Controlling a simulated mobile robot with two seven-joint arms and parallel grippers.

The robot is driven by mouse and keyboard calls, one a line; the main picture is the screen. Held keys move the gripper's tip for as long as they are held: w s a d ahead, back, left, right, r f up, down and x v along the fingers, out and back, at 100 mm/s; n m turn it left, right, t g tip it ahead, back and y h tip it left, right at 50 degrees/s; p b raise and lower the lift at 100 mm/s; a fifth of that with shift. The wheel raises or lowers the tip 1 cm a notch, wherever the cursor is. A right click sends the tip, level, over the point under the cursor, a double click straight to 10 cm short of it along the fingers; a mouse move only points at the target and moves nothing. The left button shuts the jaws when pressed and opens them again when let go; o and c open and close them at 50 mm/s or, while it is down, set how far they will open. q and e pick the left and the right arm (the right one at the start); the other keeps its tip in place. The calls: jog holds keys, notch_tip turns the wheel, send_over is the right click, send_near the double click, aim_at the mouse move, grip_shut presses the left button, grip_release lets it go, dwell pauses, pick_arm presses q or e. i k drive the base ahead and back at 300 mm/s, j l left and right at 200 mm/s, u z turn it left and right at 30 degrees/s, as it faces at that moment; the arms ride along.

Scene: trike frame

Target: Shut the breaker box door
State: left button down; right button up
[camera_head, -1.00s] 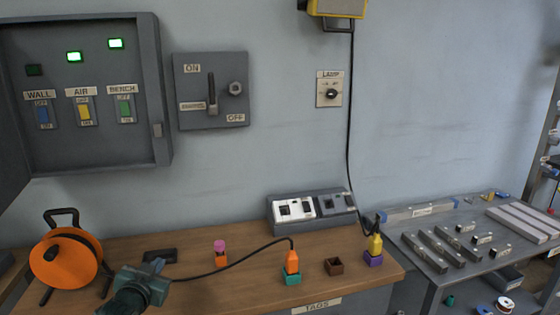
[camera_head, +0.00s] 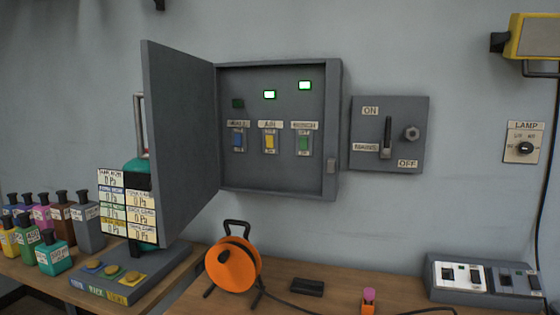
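The grey breaker box (camera_head: 280,180) is on the wall, with its door (camera_head: 178,140) swung wide open to the left on its left-hand hinge. Inside are the WALL switch (camera_head: 238,142), AIR switch (camera_head: 270,142) and BENCH switch (camera_head: 304,143). The lights above AIR and BENCH glow green; the one above WALL is dark. A latch (camera_head: 331,167) sits on the box's right edge. Neither of my grippers shows in the head view now.
An orange cable reel (camera_head: 232,265) stands on the wooden bench below the box. A button panel (camera_head: 130,280), a label board (camera_head: 127,205) and several bottles (camera_head: 54,253) are at the left, near the door. A main switch box (camera_head: 388,135) is to the right.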

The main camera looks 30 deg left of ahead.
aim_at(177, 93)
jog(key=k+j+u, duration=0.25)
jog(key=j, duration=0.95)
jog(key=j+u, duration=0.25)
jog(key=j, duration=0.95)
